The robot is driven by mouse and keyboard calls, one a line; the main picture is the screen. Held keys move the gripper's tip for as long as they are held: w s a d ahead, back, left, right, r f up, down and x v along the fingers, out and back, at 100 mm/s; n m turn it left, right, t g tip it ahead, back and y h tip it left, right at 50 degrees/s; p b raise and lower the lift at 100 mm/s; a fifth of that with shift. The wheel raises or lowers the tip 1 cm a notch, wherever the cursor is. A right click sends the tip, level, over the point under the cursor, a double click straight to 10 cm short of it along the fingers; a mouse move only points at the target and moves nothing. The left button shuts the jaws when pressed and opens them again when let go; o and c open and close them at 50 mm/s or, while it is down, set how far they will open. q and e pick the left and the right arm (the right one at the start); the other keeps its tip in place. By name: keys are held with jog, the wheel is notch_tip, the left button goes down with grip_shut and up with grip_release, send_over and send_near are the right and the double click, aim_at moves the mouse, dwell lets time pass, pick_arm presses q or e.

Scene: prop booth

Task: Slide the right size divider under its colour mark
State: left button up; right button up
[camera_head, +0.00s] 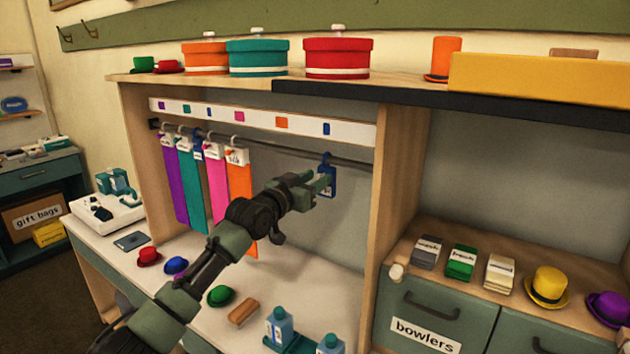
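A blue size divider (331,182) hangs by its hook on the rail (290,146) at the right, roughly below the last blue mark (326,129) on the white strip (355,132). My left gripper (324,183) is at this divider, its fingers overlapping the divider's left part. Whether they are closed on it is too small to tell. Purple (175,185), teal (190,185), pink (217,185) and orange (240,185) hanging strips with white tags are bunched on the rail's left part. The strip above bears several coloured marks, including pink (239,116) and orange (281,122). My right gripper is not in view.
The rail between the orange strip and the blue divider is bare. A wooden upright (402,190) closes the bay at the right. Below are small hats (220,296), a brush (243,312) and blue bottles (279,326). Round boxes (337,58) stand on the shelf above.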

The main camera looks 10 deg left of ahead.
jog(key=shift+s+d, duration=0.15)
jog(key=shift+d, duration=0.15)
